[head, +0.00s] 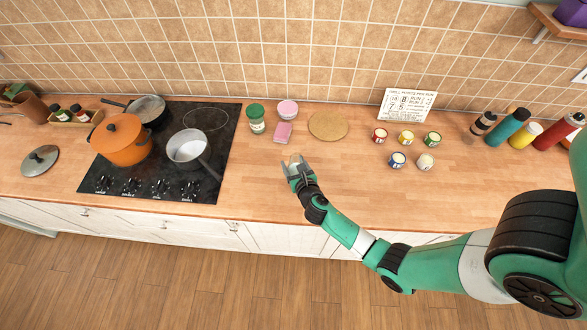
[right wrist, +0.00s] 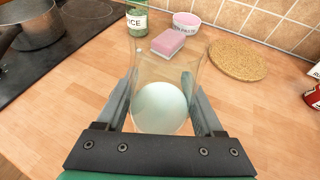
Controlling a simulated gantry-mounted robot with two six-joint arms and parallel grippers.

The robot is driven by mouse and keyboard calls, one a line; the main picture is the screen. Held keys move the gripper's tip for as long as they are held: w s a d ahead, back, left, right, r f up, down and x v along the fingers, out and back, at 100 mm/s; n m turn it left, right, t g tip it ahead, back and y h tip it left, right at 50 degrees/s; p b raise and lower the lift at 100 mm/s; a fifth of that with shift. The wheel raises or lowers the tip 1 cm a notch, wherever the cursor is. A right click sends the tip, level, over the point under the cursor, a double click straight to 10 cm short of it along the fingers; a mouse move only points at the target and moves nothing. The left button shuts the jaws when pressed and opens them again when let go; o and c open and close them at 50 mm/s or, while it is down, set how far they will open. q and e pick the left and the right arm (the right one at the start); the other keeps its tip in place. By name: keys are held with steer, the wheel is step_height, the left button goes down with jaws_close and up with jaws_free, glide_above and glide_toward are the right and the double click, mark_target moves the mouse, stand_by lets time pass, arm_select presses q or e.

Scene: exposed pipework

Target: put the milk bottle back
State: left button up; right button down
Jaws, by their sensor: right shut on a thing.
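My right gripper (head: 296,168) is shut on the milk bottle (head: 295,158), a clear glass vessel, near the front part of the wooden counter. In the right wrist view the bottle (right wrist: 166,65) stands between the two fingers of the gripper (right wrist: 165,105), with a pale round whitish area (right wrist: 162,107) at its near end. I cannot tell whether the bottle touches the counter. My left gripper is not in view.
A green-lidded jar (head: 256,118), pink sponge (head: 283,132), pink-topped tub (head: 287,109) and cork mat (head: 328,127) lie behind. The hob (head: 165,175) with pots is to the left. Small cans (head: 406,138) and several bottles (head: 507,128) are to the right. Counter right of the gripper is clear.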

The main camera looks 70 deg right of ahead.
step_height(320, 180, down, 2)
steer(key=shift+a+f+b, duration=0.1)
steer(key=shift+f+b, duration=0.1)
steer(key=shift+b, duration=0.1)
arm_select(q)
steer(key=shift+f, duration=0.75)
arm_select(e)
steer(key=shift+r, duration=0.15)
jaws_free()
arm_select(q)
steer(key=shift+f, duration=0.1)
arm_select(e)
steer(key=shift+f, duration=0.2)
